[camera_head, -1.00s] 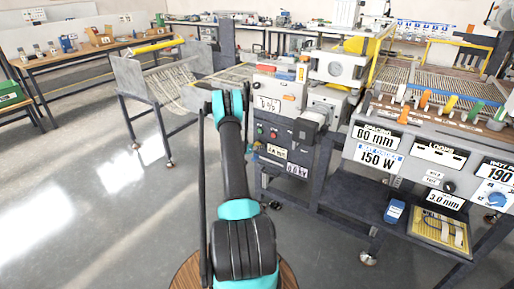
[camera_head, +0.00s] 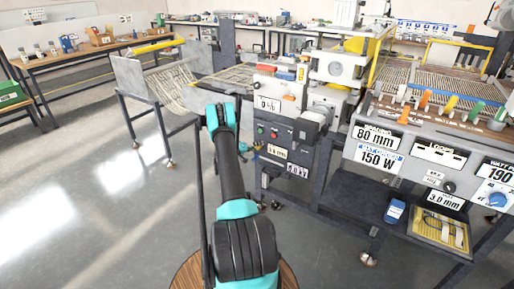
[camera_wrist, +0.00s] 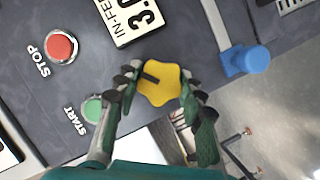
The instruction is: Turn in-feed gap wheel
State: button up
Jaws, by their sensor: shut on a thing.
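The yellow lobed wheel (camera_wrist: 158,82) with a dark pointer mark is in the middle of the wrist view, on the dark machine panel (camera_wrist: 205,25). In the head view my gripper (camera_head: 243,147) is at the left side of the laminating machine (camera_head: 287,135), and the wheel there is too small to tell apart.
A red STOP button (camera_wrist: 61,47) and a green START button (camera_wrist: 93,109) are left of the wheel. A blue-ended lever (camera_wrist: 250,60) is close on the right. A mesh feed table (camera_head: 172,88) stands left of the machine, and a control bench (camera_head: 430,145) is right.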

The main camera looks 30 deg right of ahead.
dwell(0.4)
jog(key=o, duration=1.2)
jog(key=shift+c, duration=0.2)
jog(key=shift+a, duration=0.1)
jog(key=v, duration=1.2)
